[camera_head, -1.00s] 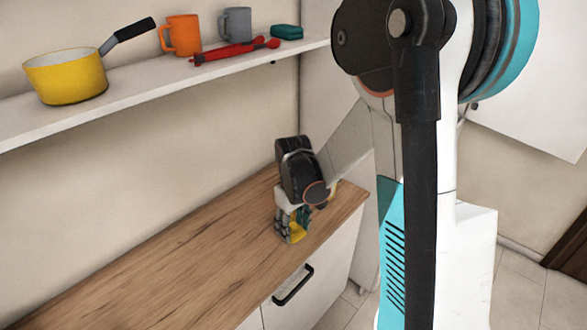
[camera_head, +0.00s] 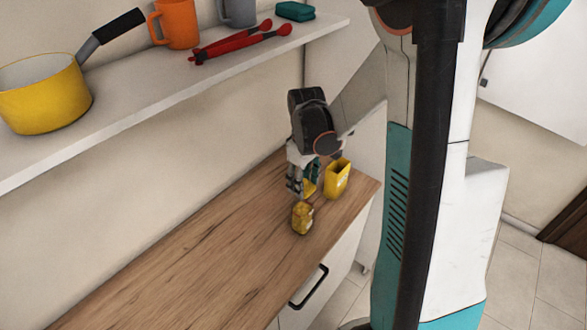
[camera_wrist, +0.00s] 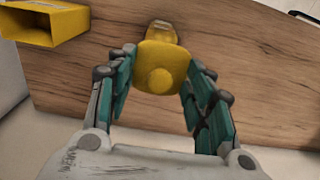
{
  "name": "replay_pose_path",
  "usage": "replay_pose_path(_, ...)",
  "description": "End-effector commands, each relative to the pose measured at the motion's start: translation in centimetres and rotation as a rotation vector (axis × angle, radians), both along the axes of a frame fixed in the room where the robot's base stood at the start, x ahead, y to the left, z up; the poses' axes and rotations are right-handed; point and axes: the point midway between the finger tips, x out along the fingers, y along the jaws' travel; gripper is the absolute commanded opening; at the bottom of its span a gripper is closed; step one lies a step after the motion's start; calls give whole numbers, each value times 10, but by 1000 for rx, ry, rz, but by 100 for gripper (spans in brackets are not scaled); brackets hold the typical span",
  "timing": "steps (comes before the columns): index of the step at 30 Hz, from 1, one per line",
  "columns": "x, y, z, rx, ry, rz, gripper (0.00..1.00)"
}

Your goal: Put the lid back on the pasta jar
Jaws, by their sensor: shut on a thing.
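The yellow lid (camera_wrist: 160,78), a rounded square with a round knob, is between the fingers of my gripper (camera_wrist: 160,88) in the wrist view. My gripper is shut on it. In the head view the gripper (camera_head: 303,184) is above the wooden counter, with a bit of the yellow lid (camera_head: 310,187) showing. The pasta jar (camera_head: 302,218), small with yellowish contents, stands on the counter in front of the gripper. In the wrist view the jar (camera_wrist: 163,32) shows just beyond the lid, partly hidden by it. The lid appears apart from the jar.
An open yellow box (camera_head: 338,179) stands right of the gripper near the counter's edge; it also shows in the wrist view (camera_wrist: 40,24). A shelf above holds a yellow pan (camera_head: 45,97), mugs, red tongs (camera_head: 240,42) and a teal sponge (camera_head: 295,11). The counter's left is clear.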

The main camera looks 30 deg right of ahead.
Motion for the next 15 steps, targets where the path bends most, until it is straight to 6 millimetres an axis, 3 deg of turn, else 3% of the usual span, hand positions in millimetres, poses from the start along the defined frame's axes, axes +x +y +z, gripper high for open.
replay_pose_path(8, 0, 0, -8, 0, 0, 0, 34)
replay_pose_path(15, 0, 0, -26, 0, 0, -1, 34)
